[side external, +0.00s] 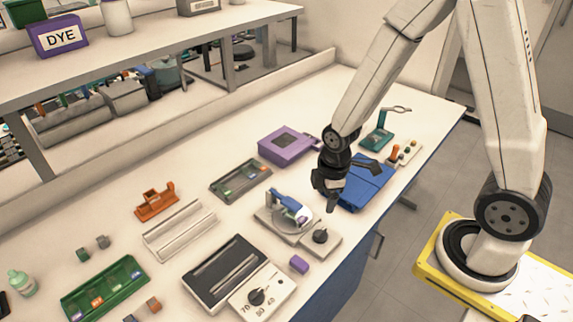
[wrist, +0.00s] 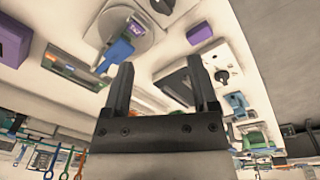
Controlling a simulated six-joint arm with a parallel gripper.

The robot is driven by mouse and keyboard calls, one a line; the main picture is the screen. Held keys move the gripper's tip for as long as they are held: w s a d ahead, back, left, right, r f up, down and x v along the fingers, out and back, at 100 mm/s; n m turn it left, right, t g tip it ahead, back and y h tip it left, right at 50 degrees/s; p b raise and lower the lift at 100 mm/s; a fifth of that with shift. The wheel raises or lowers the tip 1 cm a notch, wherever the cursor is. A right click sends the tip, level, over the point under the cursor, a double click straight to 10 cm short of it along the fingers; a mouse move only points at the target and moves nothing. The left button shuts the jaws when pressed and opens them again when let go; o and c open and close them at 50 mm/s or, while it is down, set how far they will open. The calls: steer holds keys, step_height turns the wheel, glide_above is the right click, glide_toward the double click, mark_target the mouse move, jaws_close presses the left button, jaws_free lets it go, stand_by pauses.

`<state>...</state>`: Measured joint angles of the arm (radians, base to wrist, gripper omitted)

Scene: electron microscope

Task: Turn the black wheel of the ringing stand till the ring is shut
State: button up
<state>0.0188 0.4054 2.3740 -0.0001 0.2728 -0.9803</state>
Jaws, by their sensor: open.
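The ringing stand (side external: 268,222) is a pale base with a round plate, carrying a blue part (side external: 285,201) and a small purple piece. Its black wheel (side external: 320,236) sits on the square section at its right front. In the wrist view the round plate (wrist: 137,42) shows at the top, with the black wheel (wrist: 161,5) cut by the top edge. Whether the ring is shut is too small to tell. My gripper (side external: 327,196) is open and empty, above the table behind and right of the stand. Its open fingers also show in the wrist view (wrist: 160,64), apart from the wheel.
A dial box (side external: 262,298) with a black knob stands in front of the stand, and a small purple block (side external: 299,264) lies beside it. A blue case (side external: 366,182) lies right of my gripper, a purple box (side external: 288,146) behind. Trays and racks fill the left.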

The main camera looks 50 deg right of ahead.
mark_target(320, 232)
steer(key=f+n, duration=0.4)
steer(key=f+n+g, duration=0.1)
steer(key=f+n, duration=0.1)
steer(key=n, duration=0.1)
steer(key=shift+w+d+f, duration=0.2)
steer(key=shift+w+f, duration=0.1)
steer(key=shift+f, duration=3.85)
steer(key=c, duration=1)
